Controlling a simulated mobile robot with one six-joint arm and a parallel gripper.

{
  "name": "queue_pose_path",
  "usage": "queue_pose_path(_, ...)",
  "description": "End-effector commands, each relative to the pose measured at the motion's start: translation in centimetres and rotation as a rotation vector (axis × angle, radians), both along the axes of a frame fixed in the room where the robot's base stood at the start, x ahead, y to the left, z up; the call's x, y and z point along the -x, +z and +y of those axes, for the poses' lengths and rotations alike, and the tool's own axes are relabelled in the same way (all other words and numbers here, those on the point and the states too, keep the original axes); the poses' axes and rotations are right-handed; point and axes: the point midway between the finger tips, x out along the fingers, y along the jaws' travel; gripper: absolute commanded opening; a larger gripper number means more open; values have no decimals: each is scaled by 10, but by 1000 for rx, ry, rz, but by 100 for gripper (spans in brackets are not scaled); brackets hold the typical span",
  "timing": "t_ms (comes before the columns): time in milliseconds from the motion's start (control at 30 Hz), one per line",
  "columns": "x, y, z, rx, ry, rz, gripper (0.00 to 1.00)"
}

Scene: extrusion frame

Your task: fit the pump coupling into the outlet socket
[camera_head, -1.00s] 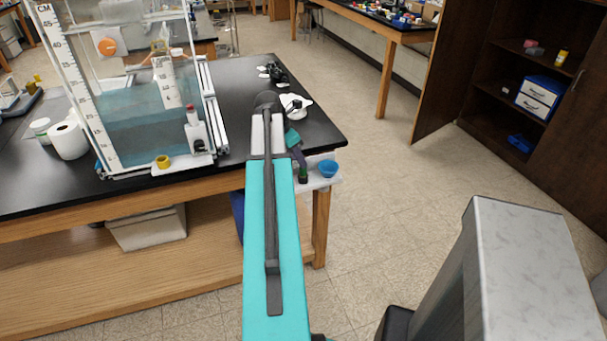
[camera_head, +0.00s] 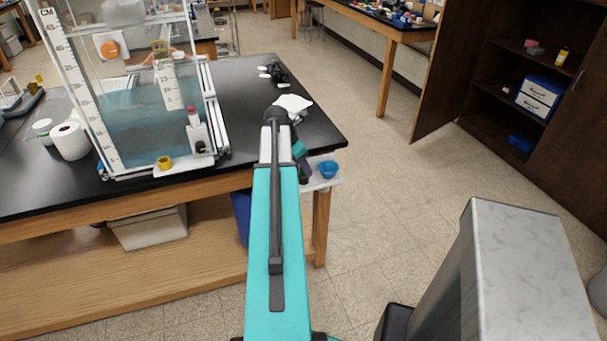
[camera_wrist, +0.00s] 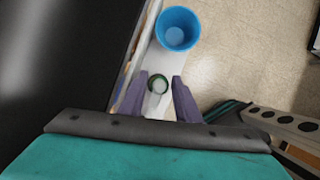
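A small round part with a dark green rim and a pale centre (camera_wrist: 157,84) stands on a white ledge beside the black bench; I cannot tell for sure that it is the pump coupling. My gripper (camera_wrist: 160,79) is over it in the wrist view, its two purple-grey fingers apart on either side of it. A slim gap seems to show at the right finger. In the head view my gripper (camera_head: 304,172) hides most of this part. A yellow ring (camera_head: 165,162) sits at the foot of the water tank (camera_head: 140,130); I cannot make out which fitting is the outlet socket.
A blue cup (camera_wrist: 177,28) stands close beyond the green-rimmed part; it also shows in the head view (camera_head: 328,169). A red-topped device (camera_head: 196,132) stands by the tank. White and black items (camera_head: 291,104) lie on the black bench (camera_head: 240,90). Open floor lies to the right.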

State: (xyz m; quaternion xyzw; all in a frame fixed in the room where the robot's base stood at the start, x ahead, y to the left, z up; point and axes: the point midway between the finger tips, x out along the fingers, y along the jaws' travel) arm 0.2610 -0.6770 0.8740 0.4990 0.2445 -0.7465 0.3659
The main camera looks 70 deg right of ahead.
Motion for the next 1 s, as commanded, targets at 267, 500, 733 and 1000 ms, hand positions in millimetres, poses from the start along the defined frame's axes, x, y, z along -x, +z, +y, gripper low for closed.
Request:
queue_pose_path(267,1,-3,-1,0,-1,0,30)
queue_pose_path(500,2,-3,-1,0,-1,0,30)
queue_pose_path(733,2,-3,-1,0,-1,0,11)
queue_pose_path(1000,2,-3,-1,0,-2,0,0)
